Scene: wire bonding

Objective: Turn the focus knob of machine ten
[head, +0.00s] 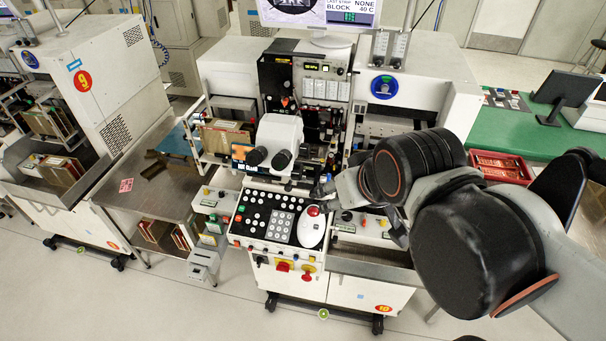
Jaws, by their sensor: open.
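Machine ten (345,293) stands in the middle, with an orange "10" label low on its front. Its white microscope head (279,131) with two black eyepieces sits above a black keypad panel (262,215). I cannot clearly make out which part is the focus knob. My arm reaches in from the right, and my gripper (328,189) is open, small in view, just right of and below the microscope. It is partly hidden by my wrist, and I cannot tell whether it touches anything.
A white mouse-like device with a red ball (312,226) lies just below my gripper. Machine nine (92,88) and a steel table (150,180) stand at left. A green bench (520,130) with a red tray (499,166) is at right. The floor in front is clear.

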